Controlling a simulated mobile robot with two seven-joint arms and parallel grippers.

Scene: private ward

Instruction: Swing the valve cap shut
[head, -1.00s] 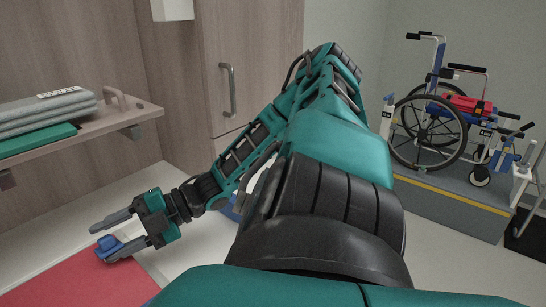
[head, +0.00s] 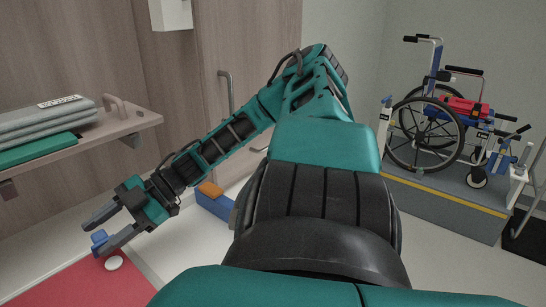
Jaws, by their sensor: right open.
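My right gripper (head: 91,240) is at the lower left, open, with its two grey fingers apart. A small blue part (head: 99,238) shows between the fingers, near the tip of the lower one. A small white round piece (head: 114,263) lies just below the lower finger, over the red mat (head: 75,288). I cannot tell which of these two is the valve cap, or whether a finger touches either. Part of the blue piece is hidden by the gripper. My left gripper is out of view.
A wooden shelf (head: 135,123) with grey folded cloths (head: 45,122) overhangs at the left. A blue box with an orange top (head: 210,190) stands behind my right forearm. A wheelchair (head: 430,120) stands on a grey platform (head: 440,205) at the right.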

